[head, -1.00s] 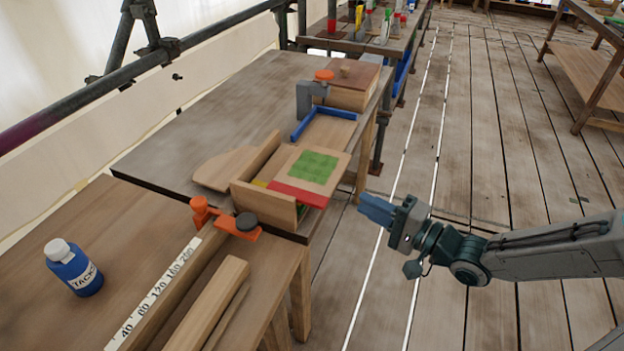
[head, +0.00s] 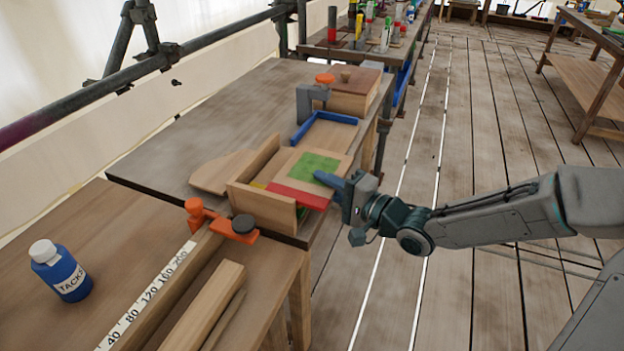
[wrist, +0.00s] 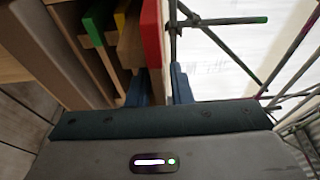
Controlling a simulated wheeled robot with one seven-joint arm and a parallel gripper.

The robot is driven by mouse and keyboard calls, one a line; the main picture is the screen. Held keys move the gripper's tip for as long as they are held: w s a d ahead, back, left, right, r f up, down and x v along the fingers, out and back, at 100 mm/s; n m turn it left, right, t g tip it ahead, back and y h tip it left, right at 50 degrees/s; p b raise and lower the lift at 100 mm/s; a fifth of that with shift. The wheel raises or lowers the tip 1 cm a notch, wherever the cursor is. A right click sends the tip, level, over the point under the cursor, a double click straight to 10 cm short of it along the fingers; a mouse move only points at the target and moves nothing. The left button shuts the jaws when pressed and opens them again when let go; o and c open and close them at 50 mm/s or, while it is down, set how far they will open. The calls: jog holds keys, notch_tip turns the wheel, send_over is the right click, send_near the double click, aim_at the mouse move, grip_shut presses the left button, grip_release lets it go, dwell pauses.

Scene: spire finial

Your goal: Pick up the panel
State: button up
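In the wrist view the fingers (wrist: 160,88) stand apart on either side of the panel's edge. Whether they touch it is unclear.
An orange clamp (head: 222,222) is in front. A blue tacks bottle (head: 60,270) stands at the left. The floor right of the bench is clear.

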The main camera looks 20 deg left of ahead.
jog(key=shift+x, duration=1.1)
grip_shut()
